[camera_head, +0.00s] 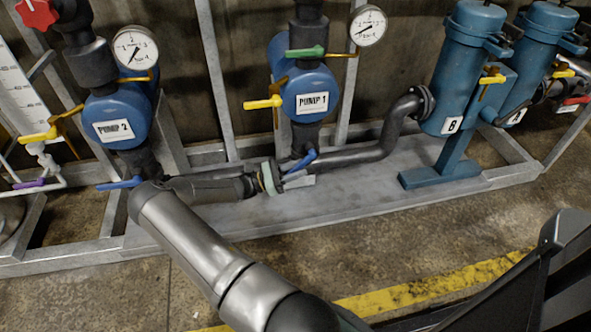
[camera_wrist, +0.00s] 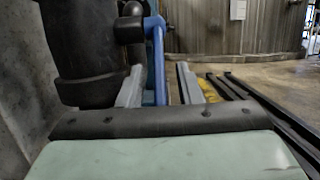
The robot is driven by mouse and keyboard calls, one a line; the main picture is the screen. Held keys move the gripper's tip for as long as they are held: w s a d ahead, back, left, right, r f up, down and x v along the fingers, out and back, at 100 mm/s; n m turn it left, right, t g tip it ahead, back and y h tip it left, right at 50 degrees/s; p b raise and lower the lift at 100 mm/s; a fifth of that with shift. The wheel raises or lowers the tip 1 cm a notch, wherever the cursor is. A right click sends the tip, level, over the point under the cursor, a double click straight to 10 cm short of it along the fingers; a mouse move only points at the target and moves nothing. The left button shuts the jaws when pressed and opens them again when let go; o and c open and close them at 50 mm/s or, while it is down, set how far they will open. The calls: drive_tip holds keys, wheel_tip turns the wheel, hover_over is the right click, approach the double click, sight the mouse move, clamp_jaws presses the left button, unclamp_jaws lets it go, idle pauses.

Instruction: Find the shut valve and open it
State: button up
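My gripper (camera_head: 299,180) is low in front of PUMP 1 (camera_head: 311,93), beside the blue valve lever (camera_head: 301,161) under that pump. In the wrist view the blue lever (camera_wrist: 158,62) stands between my two grey fingers (camera_wrist: 157,86). The fingers are apart, with a clear gap to the right finger; whether the left one touches the lever cannot be told. Another blue lever (camera_head: 120,184) sits under PUMP 2 (camera_head: 118,118). A green lever (camera_head: 306,52) and a yellow lever (camera_head: 263,102) are on PUMP 1. Which valve is shut cannot be told for certain.
Blue filters B (camera_head: 455,75) and A (camera_head: 535,60) stand right, with yellow levers (camera_head: 492,80) and a red lever (camera_head: 577,100). A purple lever (camera_head: 29,183) and a red handwheel (camera_head: 36,12) are left. A black bent pipe (camera_head: 392,125) runs beside my gripper. The front floor is partly clear.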

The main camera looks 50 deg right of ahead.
drive_tip(key=shift+w, duration=0.1)
drive_tip(key=p+v, duration=0.1)
drive_tip(key=v, duration=0.6)
drive_tip(key=shift+a+f+p, duration=0.15)
drive_tip(key=shift+a+p, duration=0.05)
drive_tip(key=shift+p, duration=0.1)
